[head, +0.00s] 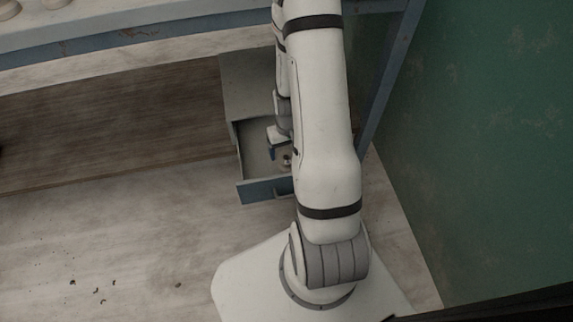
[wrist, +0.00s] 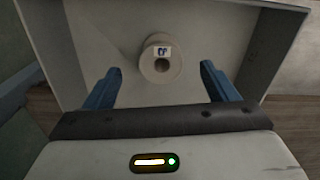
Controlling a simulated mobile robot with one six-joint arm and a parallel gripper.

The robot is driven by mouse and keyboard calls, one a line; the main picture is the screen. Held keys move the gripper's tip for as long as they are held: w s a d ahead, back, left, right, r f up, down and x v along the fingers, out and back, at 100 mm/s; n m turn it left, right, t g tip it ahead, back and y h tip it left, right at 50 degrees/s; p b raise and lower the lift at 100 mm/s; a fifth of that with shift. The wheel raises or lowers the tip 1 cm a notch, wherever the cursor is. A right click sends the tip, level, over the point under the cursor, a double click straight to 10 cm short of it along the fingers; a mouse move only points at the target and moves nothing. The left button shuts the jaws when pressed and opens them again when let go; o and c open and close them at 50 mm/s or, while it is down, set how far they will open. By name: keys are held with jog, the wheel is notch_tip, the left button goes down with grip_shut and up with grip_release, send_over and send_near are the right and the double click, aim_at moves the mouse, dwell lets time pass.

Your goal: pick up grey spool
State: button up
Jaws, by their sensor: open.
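The grey spool (wrist: 161,65) shows in the wrist view, with a round hole in its near end and a small white label with a dark blue mark. It is on the floor of an open drawer (wrist: 95,30). My gripper (wrist: 160,78) is open, its two blue fingers apart, one to each side of the spool in the picture; I cannot tell how far above it they are. In the head view the drawer (head: 262,190) stands pulled out with my gripper over it. A small part of the spool (head: 286,160) shows there beside my arm, which hides the rest.
The drawer's walls rise around the spool. The drawer belongs to a grey cabinet (head: 248,85) under a counter (head: 150,20). A green wall (head: 480,120) stands at the right. The floor (head: 120,240) at the left is open, with a few dark crumbs.

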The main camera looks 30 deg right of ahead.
aim_at(286, 158)
jog(key=f+b, duration=0.1)
jog(key=f, duration=0.1)
jog(key=f+b, duration=0.1)
jog(key=f, duration=0.1)
jog(key=w+f+b, duration=0.1)
jog(key=f, duration=0.1)
jog(key=shift+f, duration=0.3)
jog(key=shift+r, duration=0.1)
jog(key=c, duration=1.2)
notch_tip(286, 158, up, 10)
jog(key=p, duration=0.4)
